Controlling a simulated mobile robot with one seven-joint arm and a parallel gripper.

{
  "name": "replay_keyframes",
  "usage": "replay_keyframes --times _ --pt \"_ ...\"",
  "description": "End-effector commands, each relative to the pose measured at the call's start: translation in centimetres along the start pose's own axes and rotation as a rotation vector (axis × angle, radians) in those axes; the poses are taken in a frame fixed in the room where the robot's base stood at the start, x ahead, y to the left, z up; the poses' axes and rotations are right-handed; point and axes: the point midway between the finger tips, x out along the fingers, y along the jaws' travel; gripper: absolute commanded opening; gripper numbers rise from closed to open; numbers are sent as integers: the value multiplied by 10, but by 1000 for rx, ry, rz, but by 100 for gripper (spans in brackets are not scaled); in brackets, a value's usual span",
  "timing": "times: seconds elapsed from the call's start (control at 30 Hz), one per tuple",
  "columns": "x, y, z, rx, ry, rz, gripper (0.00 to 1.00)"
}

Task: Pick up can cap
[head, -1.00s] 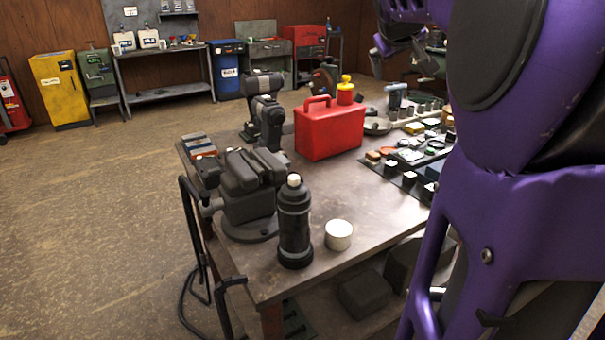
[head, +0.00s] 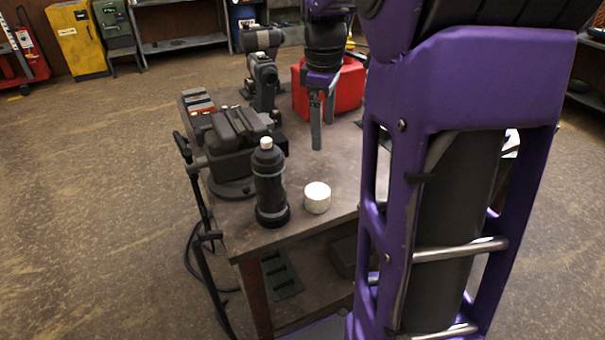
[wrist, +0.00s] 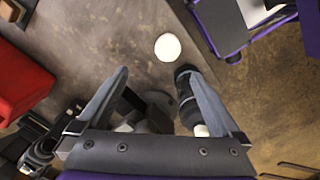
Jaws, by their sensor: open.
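A short white cylinder, which looks like the can cap (head: 317,197), stands on the workbench near its front edge. In the wrist view the cap (wrist: 168,47) shows as a white disc just beyond the fingertips. A dark spray can (head: 270,185) with a white nozzle stands upright to its left, with a small gap between them. The can (wrist: 187,88) also shows in the wrist view, partly behind the right finger. My gripper (head: 323,136) is open and empty, pointing down above the bench, behind and higher than the cap. Its fingers also show in the wrist view (wrist: 154,72).
A grey vise (head: 232,145) sits left of the can. A red container (head: 350,88) stands behind my gripper, partly hidden by it. A dark power tool (head: 262,75) stands at the back left.

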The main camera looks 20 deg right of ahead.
Motion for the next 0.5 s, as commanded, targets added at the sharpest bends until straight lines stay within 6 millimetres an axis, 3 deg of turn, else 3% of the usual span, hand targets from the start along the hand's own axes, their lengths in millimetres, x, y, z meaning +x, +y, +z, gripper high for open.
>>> replay_keyframes --times 0.23,0.5 --pt "16 -15 -4 -67 9 -71 100" --pt "73 -19 -4 -66 8 -72 100"
